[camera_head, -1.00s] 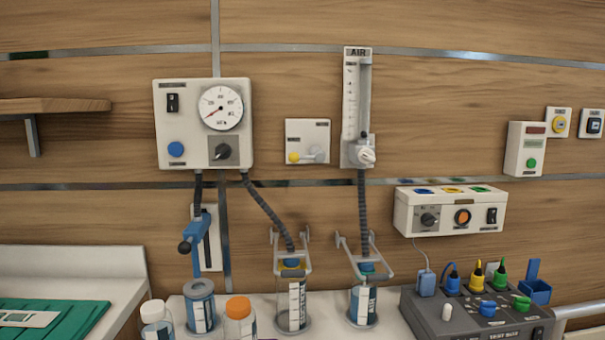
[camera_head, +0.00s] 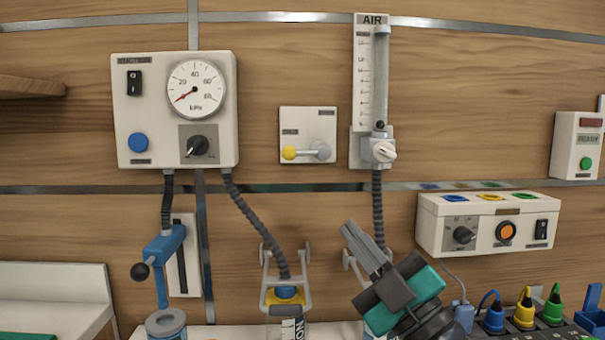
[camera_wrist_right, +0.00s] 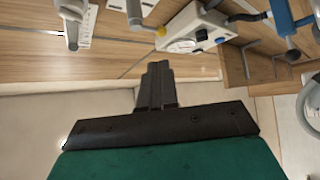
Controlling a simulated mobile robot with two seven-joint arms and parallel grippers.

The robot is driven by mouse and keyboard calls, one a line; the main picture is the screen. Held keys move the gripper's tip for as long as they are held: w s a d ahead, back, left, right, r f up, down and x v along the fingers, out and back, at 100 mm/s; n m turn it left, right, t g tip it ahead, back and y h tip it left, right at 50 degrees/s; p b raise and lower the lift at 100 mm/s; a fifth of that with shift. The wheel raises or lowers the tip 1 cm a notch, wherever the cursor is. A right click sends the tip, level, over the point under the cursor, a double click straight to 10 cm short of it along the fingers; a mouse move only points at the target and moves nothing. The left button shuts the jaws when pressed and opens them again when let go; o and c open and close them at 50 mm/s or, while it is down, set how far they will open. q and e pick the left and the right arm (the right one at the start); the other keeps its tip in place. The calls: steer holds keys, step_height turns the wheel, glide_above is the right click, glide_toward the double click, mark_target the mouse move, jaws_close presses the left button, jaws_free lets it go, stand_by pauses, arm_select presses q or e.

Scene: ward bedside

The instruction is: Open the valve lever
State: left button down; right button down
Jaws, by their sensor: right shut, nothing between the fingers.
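The valve lever (camera_head: 306,153) is a short grey lever with a yellow knob at its left end. It lies about horizontal on a white wall plate (camera_head: 308,122), between the gauge box and the AIR flowmeter. Its yellow knob also seems to show in the right wrist view (camera_wrist_right: 161,32), near the top. My right gripper (camera_head: 350,230) is shut and empty, below and to the right of the plate and apart from the lever. Its dark fingers point up and left; they also show in the wrist view (camera_wrist_right: 157,70). My left gripper is out of view.
The gauge box (camera_head: 176,110) hangs to the left, the AIR flowmeter (camera_head: 372,90) to the right. A control box (camera_head: 487,222) is further right. Hoses hang below. A blue lever (camera_head: 160,245) with a black knob stands at lower left. The wall just below the plate is clear.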

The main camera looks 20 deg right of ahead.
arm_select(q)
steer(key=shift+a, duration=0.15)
arm_select(e)
steer(key=p, duration=0.2)
glide_toward(294, 157)
steer(key=x, duration=0.5)
steer(key=shift+w+a, duration=0.1)
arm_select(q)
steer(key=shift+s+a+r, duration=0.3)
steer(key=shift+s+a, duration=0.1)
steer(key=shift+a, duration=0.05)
arm_select(e)
steer(key=shift+x, duration=0.8)
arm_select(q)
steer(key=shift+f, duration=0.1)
arm_select(e)
steer(key=shift+a+r+m+t+h, duration=0.1)
steer(key=shift+m+t+h, duration=0.2)
steer(key=shift+m+h, duration=0.1)
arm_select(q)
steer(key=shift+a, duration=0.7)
